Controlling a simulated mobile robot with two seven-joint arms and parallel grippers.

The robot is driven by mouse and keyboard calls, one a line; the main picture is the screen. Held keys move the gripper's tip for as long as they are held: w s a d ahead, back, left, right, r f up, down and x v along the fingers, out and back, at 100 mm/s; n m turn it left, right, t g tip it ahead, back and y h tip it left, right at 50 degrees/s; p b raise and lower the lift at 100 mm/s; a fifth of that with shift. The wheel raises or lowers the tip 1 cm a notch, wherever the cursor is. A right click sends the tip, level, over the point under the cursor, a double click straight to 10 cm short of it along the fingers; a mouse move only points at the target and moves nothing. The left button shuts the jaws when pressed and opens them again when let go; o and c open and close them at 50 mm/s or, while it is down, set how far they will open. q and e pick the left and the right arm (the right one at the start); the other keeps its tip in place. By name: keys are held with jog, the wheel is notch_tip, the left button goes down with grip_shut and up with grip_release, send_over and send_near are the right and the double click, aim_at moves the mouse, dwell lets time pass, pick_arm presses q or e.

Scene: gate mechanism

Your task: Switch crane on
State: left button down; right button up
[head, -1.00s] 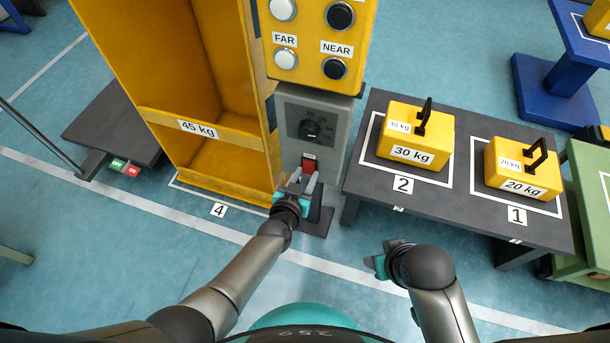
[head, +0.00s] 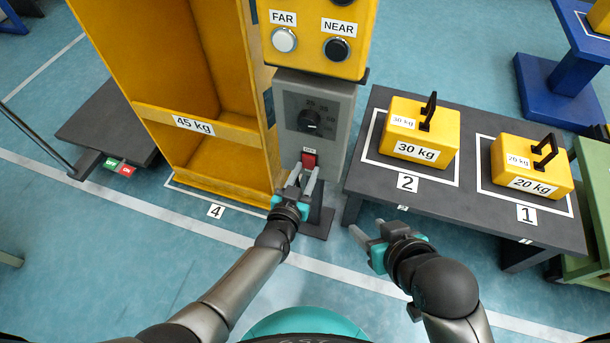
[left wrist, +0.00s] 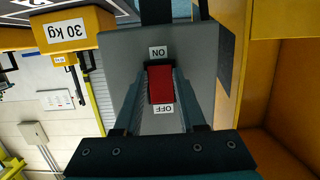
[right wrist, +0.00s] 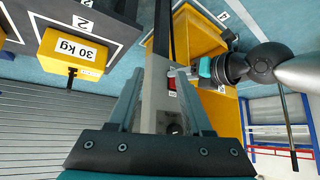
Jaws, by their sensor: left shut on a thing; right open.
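The red rocker switch (head: 309,159) sits on the grey control box (head: 340,115), below a dial, with ON and OFF labels beside it. In the left wrist view the red switch (left wrist: 161,85) lies between my left fingers, the ON label at its upper end and OFF at its lower end. My left gripper (head: 304,174) is shut on the switch. Its rocker tilt is hard to tell. My right gripper (head: 367,234) is open and empty, to the right of and below the switch. The right wrist view also shows the red switch (right wrist: 172,83).
A yellow button panel (head: 310,45) with FAR and NEAR buttons is above the grey box. A yellow 45 kg frame (head: 190,124) stands left. A dark table (head: 465,203) with yellow 30 kg (head: 420,130) and 20 kg (head: 530,172) weights stands right. Floor is clear in front.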

pick_arm(q)
jog(key=shift+f+t+b, duration=0.25)
jog(key=shift+t+b, duration=0.05)
jog(key=shift+b, duration=0.9)
jog(key=shift+t, duration=0.3)
pick_arm(e)
jog(key=w+a+r+t+y, duration=0.1)
jog(key=w+a+t+y, duration=0.1)
jog(key=a+t, duration=0.2)
jog(key=shift+w+a+r+t+y, duration=0.15)
jog(key=shift+a+r+t+y, duration=0.2)
jog(key=shift+a, duration=0.35)
pick_arm(q)
jog(key=shift+c, duration=2.4)
grip_release()
pick_arm(e)
jog(key=shift+f, duration=0.1)
